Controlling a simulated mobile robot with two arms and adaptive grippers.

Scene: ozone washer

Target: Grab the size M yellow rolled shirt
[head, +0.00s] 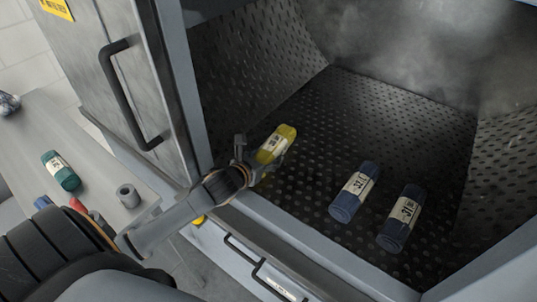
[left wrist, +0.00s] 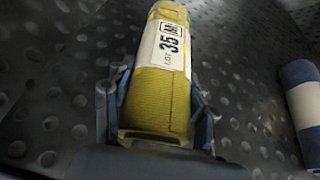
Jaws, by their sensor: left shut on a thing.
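The yellow rolled shirt (head: 277,143) with a white label is inside the washer, over its perforated floor. In the left wrist view the yellow shirt (left wrist: 160,105) lies lengthwise between the fingers, its label showing "35" and a boxed letter that looks like M. My left gripper (head: 262,160) is shut on its near end, one finger on each side; the wrist view also shows the gripper (left wrist: 158,125). I cannot tell whether the shirt touches the floor. My right gripper is not in view.
Two blue rolled shirts (head: 355,191) (head: 401,217) lie to the right on the washer floor (head: 330,130). The open door with a black handle (head: 122,95) stands at left. A green roll (head: 60,171) and a grey cup-like object (head: 129,196) are on the side table (head: 95,205).

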